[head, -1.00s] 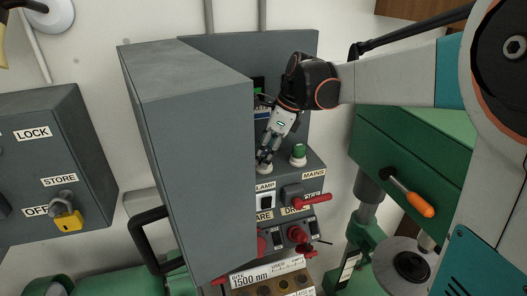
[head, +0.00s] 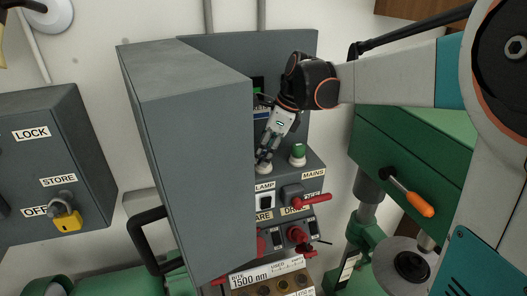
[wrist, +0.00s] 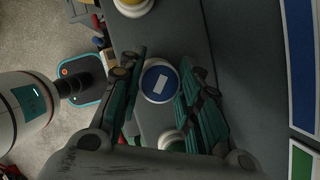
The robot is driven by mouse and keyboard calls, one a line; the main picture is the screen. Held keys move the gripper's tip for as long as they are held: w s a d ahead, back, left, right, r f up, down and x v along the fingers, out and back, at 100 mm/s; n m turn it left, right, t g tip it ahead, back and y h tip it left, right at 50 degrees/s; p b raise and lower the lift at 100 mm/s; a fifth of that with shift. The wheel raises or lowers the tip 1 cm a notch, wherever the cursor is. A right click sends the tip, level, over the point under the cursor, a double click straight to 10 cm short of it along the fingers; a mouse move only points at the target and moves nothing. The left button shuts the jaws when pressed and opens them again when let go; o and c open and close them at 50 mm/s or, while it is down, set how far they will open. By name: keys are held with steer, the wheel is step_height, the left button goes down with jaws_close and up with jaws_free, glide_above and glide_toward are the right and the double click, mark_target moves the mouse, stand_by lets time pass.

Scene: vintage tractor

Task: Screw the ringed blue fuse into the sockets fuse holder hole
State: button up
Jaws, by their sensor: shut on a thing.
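The blue fuse (wrist: 159,81) shows its round blue face with a white bar between my fingers in the wrist view, with a pale rim around it. My gripper (wrist: 160,88) is shut on it, a finger on each side. In the head view my gripper (head: 264,156) points down at the top ledge of the grey panel box (head: 318,168), left of the green fuse. A white base (head: 264,169) shows under the fingertips. The fingers hide the blue fuse there, and how deep it sits in its hole cannot be told.
A green fuse (head: 299,150) in a white holder stands to the right. The big open grey door (head: 190,150) rises close at left. Red-handled switches (head: 312,199) stick out below the ledge. A green machine with an orange handle (head: 412,197) is at right.

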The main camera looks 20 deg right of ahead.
steer(key=shift+m+t, duration=0.4)
steer(key=shift+m, duration=0.5)
steer(key=shift+m+h, duration=0.4)
steer(key=shift+m, duration=0.5)
steer(key=shift+m+t, duration=0.4)
steer(key=shift+m, duration=0.4)
steer(key=shift+s+m+h, duration=0.1)
steer(key=shift+m+h, duration=0.4)
steer(key=shift+m, duration=0.4)
